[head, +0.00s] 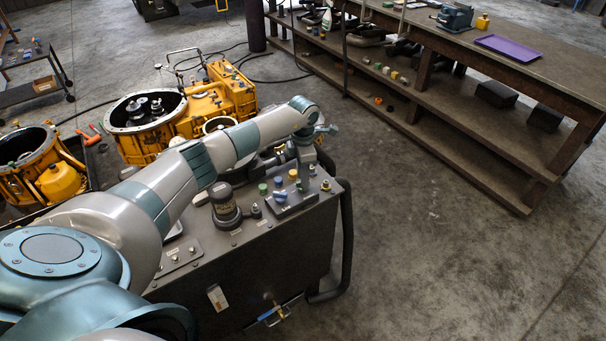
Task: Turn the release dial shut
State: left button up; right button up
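A dark control box (270,252) stands in the lower middle of the head view. On its top is a small raised panel (290,204) with coloured knobs: a green one (262,188), a blue one (278,181) and a yellow one (292,174). A brass fitting (326,185) sits at the panel's right. I cannot tell which of these is the release dial. My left arm reaches across from the left, and my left gripper (305,180) points down at the right part of the panel. Its fingertips are too small to tell open from shut, or touching from apart. My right gripper is out of view.
A grey cylindrical motor (225,206) stands on the box, left of the panel. A black hose (346,240) bends along the box's right side. Yellow transmission housings (222,98) lie behind. A long wooden bench (470,62) stands at the upper right. The floor between is clear.

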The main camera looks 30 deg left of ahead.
pick_arm(q)
jog(key=shift+f, duration=0.45)
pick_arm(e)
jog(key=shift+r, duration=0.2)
pick_arm(q)
grip_shut()
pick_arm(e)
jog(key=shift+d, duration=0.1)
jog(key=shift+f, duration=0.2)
